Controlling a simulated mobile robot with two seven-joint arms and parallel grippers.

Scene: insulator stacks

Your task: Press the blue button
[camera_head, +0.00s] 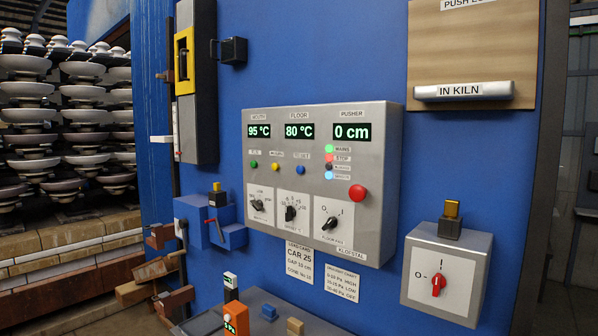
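The blue button (299,170) is a small round button on the grey control panel (375,200), under a small label. It is the right one of a row with a green button (253,164) and a yellow button (275,166). Nothing covers it. Neither of my grippers shows in the head view.
A red button (357,192) and indicator lamps (329,160) sit right of the row; dials (292,212) lie below. A grey switch box (447,272) stands lower right. A blue bracket (228,236) juts out lower left. Insulator stacks (28,115) stand far left.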

